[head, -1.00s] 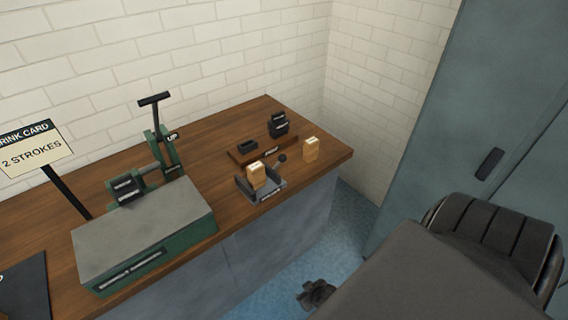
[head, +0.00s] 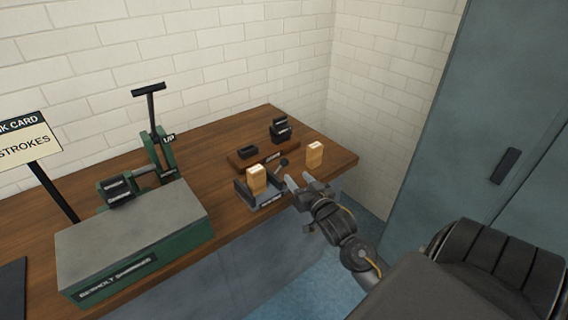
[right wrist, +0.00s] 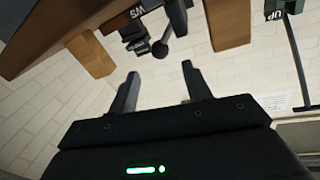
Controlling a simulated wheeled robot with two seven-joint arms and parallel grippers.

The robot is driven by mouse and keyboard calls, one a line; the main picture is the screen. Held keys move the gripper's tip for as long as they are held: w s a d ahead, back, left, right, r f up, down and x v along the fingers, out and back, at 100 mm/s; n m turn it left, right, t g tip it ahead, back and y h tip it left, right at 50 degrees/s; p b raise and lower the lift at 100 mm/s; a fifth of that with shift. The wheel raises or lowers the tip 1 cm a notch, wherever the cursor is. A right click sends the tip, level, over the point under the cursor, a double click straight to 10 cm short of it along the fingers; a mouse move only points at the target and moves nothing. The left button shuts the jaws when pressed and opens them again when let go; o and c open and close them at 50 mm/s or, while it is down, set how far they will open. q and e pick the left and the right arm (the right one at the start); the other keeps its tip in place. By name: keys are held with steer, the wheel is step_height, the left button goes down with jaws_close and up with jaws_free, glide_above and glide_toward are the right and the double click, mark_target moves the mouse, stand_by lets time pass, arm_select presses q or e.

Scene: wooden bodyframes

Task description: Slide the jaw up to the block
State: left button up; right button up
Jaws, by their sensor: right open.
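A small grey vise (head: 266,203) sits near the table's front edge, with a light wooden block (head: 257,179) standing upright in it. Its dark ball-ended handle (head: 283,162) sticks up at the right side; the ball also shows in the right wrist view (right wrist: 160,49). I cannot tell how wide the gap between jaw and block is. My right gripper (head: 300,181) is open and empty, just right of the vise. In the right wrist view its two fingers (right wrist: 160,70) point toward the ball, apart from it. My left gripper is out of view.
A second wooden block (head: 314,154) stands to the right on the wooden table (head: 225,165). Behind the vise is a low wooden rack (head: 250,160) with dark pieces. A green press (head: 135,240) fills the left. A blue-grey cabinet (head: 450,120) stands at right.

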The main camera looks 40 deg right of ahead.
mark_target(287, 164)
steer(key=x, duration=0.8)
steer(key=shift+w+d+p, duration=0.1)
steer(key=shift+w+p, duration=0.25)
steer(key=shift+p, duration=0.05)
steer(key=shift+w+d, duration=0.1)
steer(key=shift+w, duration=0.45)
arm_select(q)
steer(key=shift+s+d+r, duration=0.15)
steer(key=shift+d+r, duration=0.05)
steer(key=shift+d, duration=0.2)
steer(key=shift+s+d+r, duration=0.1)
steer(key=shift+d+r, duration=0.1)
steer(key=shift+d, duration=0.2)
arm_select(e)
jaws_close()
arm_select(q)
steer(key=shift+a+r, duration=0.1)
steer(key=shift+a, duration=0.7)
